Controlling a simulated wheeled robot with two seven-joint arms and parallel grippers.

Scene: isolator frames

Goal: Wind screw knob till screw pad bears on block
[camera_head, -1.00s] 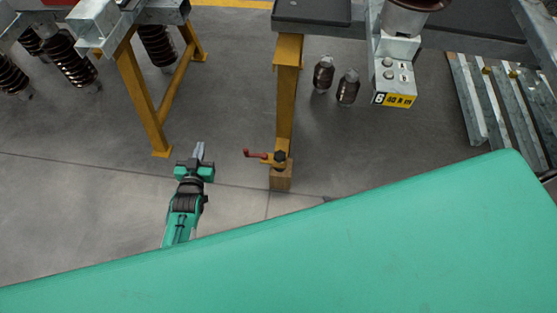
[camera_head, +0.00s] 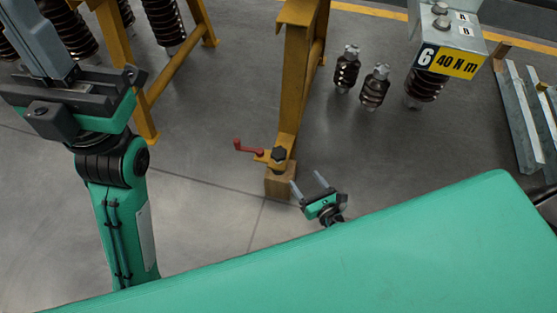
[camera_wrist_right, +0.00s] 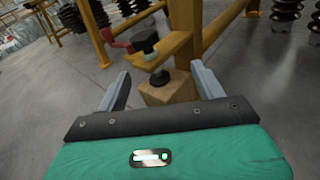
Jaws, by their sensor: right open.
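The dark screw knob (camera_head: 279,154) sits on a yellow bracket (camera_head: 264,158) at the foot of a yellow post. In the right wrist view the knob (camera_wrist_right: 145,41) stands above the bracket, and the dark screw pad (camera_wrist_right: 159,78) shows below it. The pad is close over the wooden block (camera_wrist_right: 166,92); I cannot tell whether they touch. The block (camera_head: 279,186) also shows in the head view. My right gripper (camera_head: 308,184) is open and empty, just right of the block, its fingers pointing toward it. My left gripper (camera_head: 40,45) is raised at the far left; its finger gap is unclear.
A red crank handle (camera_head: 246,148) sticks out left of the knob. The yellow post (camera_head: 303,75) rises behind the bracket. Brown insulators (camera_head: 373,90) stand on the floor to the right. A green surface (camera_head: 340,260) fills the foreground. Floor left of the block is clear.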

